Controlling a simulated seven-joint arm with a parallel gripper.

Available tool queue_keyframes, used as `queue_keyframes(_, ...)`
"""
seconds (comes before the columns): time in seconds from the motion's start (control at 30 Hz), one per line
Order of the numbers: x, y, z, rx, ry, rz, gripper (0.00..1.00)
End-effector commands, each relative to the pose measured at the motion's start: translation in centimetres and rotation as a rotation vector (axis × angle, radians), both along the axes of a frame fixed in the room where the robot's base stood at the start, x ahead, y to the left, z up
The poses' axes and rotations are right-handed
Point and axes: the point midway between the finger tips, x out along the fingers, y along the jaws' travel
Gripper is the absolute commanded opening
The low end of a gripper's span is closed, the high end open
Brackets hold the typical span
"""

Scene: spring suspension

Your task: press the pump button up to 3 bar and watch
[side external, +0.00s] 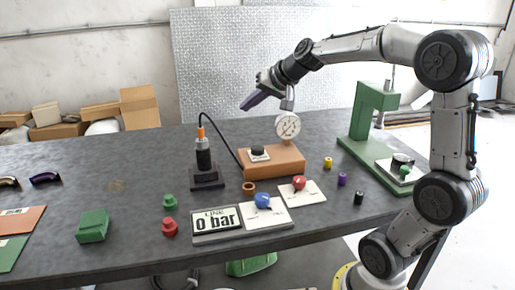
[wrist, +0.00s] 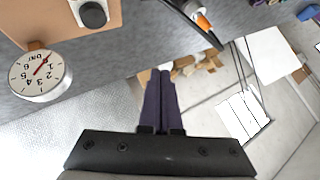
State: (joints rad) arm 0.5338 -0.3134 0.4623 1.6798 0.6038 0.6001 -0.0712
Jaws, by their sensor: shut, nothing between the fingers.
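My gripper (side external: 247,101), with purple fingers, is shut and empty, held in the air above the back of the table. It also shows in the wrist view (wrist: 161,78), pointing away from the gauge. A brown block (side external: 282,163) carries a round white gauge (side external: 288,127) and a black button (side external: 258,150) on a white plate. The gauge (wrist: 40,72) has a red needle, and the button (wrist: 94,14) is at the wrist view's top edge.
A black cylinder with an orange top (side external: 203,155) stands left of the block, with a black cable between them. A green press (side external: 367,125) stands at the right. Small coloured pieces and a green block (side external: 93,226) lie about. The air around my gripper is clear.

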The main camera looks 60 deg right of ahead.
Motion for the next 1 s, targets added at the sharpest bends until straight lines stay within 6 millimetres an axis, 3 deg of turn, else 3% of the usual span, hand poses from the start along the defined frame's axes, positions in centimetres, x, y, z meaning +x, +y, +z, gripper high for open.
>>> queue_keyframes(0.1, -0.2, -2.7, -1.7, 0.024, 0.028, -0.056, 0.00)
queue_keyframes(0.3, -0.8, -4.4, -2.7, 0.034, 0.046, -0.095, 0.00)
queue_keyframes(0.73, -0.9, -4.4, -2.9, 0.035, 0.047, -0.096, 0.00)
queue_keyframes(1.0, -0.9, -4.4, -5.7, 0.037, 0.049, -0.095, 0.00)
